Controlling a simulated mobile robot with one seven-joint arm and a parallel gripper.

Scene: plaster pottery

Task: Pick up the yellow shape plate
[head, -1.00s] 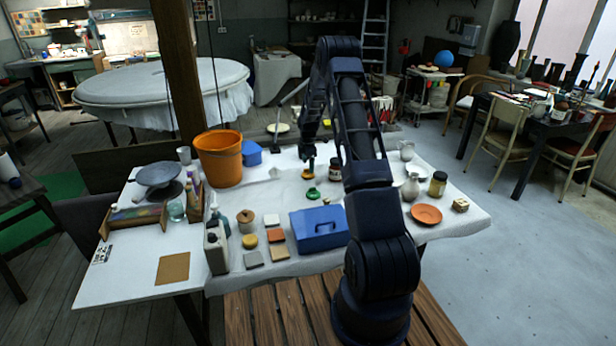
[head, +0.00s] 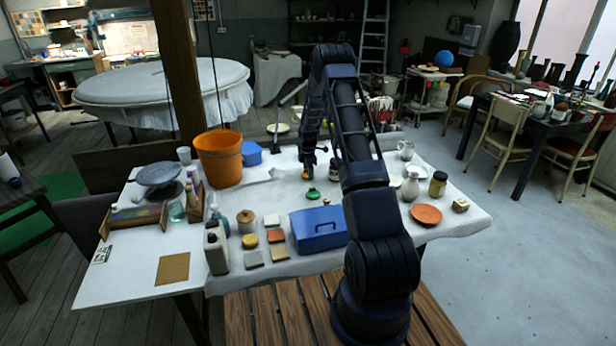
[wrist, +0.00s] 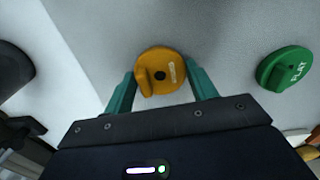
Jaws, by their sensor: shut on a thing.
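The yellow shape plate (wrist: 160,72) is a round yellow disc with a notch, a dark hole and small lettering. In the wrist view it lies between the teal fingers of my gripper (wrist: 160,88), which are shut on its two sides. In the head view my gripper (head: 308,169) is low over the white-covered table, and only a small bit of the yellow plate (head: 306,176) shows under it. I cannot tell whether the plate touches the cloth. A green plate (wrist: 286,68) with lettering lies to the right in the wrist view, apart from the fingers.
The green plate (head: 313,194) lies just in front of my gripper. A blue box (head: 320,230) and several small tiles stand nearer me. An orange bucket (head: 218,158) is at the left.

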